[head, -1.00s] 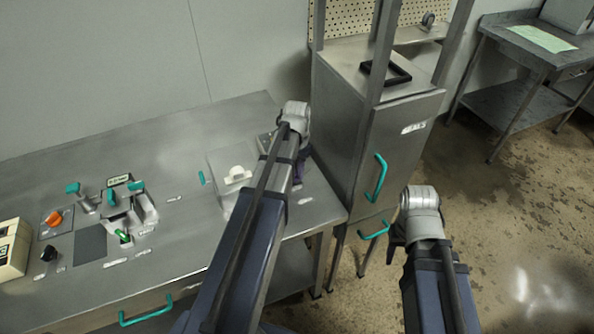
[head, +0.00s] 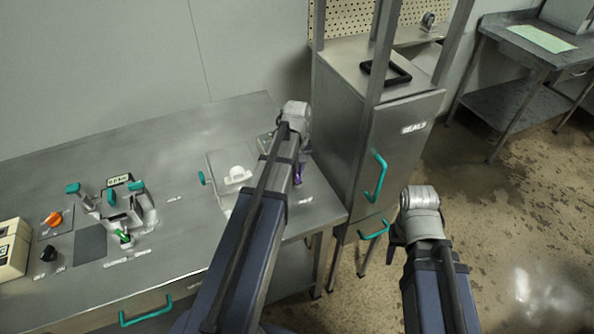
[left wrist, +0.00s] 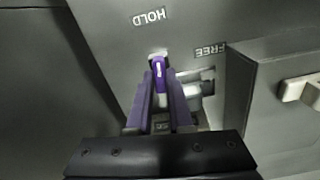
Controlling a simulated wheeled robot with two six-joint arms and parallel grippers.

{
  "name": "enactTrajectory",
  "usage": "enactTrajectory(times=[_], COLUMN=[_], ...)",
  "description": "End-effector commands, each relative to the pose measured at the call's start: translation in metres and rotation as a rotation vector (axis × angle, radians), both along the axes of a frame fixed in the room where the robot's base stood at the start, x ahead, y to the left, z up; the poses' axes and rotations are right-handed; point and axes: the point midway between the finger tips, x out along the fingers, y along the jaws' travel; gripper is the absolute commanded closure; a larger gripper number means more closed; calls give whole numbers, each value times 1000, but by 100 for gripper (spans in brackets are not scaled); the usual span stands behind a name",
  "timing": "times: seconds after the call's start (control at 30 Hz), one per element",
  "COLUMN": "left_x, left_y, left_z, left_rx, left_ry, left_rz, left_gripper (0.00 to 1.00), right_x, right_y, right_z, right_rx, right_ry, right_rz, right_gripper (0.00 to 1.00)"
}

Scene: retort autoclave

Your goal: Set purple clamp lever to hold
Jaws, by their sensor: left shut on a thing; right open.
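The purple clamp lever (left wrist: 158,72) shows in the left wrist view, sitting in a slot between the HOLD label (left wrist: 150,17) and the FREE label (left wrist: 210,50). Its tip is at the slot's end near HOLD. My left gripper (left wrist: 160,100) is shut on it, with a finger on each side. In the head view a bit of purple (head: 298,176) shows beside my left arm, which hides most of the clamp and the left gripper (head: 286,150). My right gripper (head: 397,236) is open and empty, right of the bench and mostly hidden by its wrist.
The steel bench (head: 180,230) carries a teal-handled lever group (head: 120,205), an orange knob (head: 53,217) and a clear-covered plate with a white part (head: 237,175). A SEALS cabinet (head: 385,150) stands close to the right of my left arm.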

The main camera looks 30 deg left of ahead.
Motion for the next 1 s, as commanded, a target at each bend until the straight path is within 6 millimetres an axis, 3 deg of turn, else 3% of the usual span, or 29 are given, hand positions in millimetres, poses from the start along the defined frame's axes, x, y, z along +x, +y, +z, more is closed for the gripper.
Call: enactTrajectory(times=[0.33,0.93,0.97,1.0], left_x=[0,0,0,0], left_y=[0,0,0,0], left_z=[0,0,0,0], left_rx=[-1,-1,-1,-1], left_ry=[1,1,1,1], left_rz=[140,170,170,170], left_gripper=[100,100,78,74], right_x=[0,0,0,0], right_y=[0,0,0,0], right_z=[0,0,0,0], right_rx=[0,0,0,0], right_ry=[0,0,0,0], right_rz=[0,0,0,0], right_gripper=[50,50,50,50])
